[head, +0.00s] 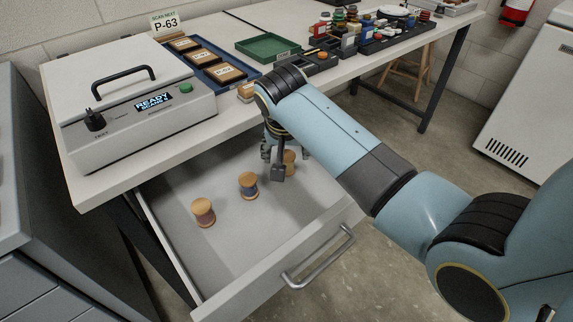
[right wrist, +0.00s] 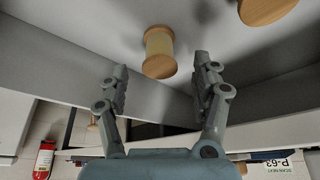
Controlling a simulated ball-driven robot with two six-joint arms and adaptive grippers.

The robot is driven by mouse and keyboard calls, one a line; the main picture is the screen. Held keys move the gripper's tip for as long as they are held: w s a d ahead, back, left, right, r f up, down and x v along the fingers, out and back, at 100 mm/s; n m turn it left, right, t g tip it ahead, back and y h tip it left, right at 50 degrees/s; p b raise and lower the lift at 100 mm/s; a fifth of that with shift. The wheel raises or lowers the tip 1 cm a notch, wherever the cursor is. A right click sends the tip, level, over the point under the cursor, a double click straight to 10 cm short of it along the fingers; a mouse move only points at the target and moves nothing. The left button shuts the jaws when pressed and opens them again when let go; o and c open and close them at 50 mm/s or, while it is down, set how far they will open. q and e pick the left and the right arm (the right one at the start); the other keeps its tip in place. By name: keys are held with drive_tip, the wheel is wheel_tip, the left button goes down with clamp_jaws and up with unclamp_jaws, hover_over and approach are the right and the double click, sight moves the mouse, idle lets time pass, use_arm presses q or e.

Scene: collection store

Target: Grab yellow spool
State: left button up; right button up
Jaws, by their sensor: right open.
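Three wooden spools stand in the open drawer: a left spool (head: 203,212), a middle spool (head: 248,186) and a right spool (head: 290,160). The left and middle ones carry dark thread. The right one is partly hidden behind my right gripper (head: 273,165). In the right wrist view, a spool with pale yellow thread (right wrist: 159,45) lies just beyond the open fingers of my right gripper (right wrist: 161,72), roughly centred on the gap and apart from both fingertips. It appears to be the right spool. Another spool (right wrist: 263,8) is cut off at the top. My left gripper is not in view.
The drawer (head: 270,262) has raised walls and a front handle (head: 318,258). The table (head: 225,120) overhangs its back. On it are a grey machine (head: 150,125), a green tray (head: 268,48) and several small items. The drawer's front part is free.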

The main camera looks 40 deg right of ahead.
sight(287, 156)
drive_tip(key=x, duration=0.3)
drive_tip(key=shift+f+b, duration=0.1)
drive_tip(key=shift+b, duration=0.25)
drive_tip(key=c, duration=0.4)
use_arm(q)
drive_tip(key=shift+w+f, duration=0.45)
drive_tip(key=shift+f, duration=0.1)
use_arm(e)
drive_tip(key=c, duration=0.9)
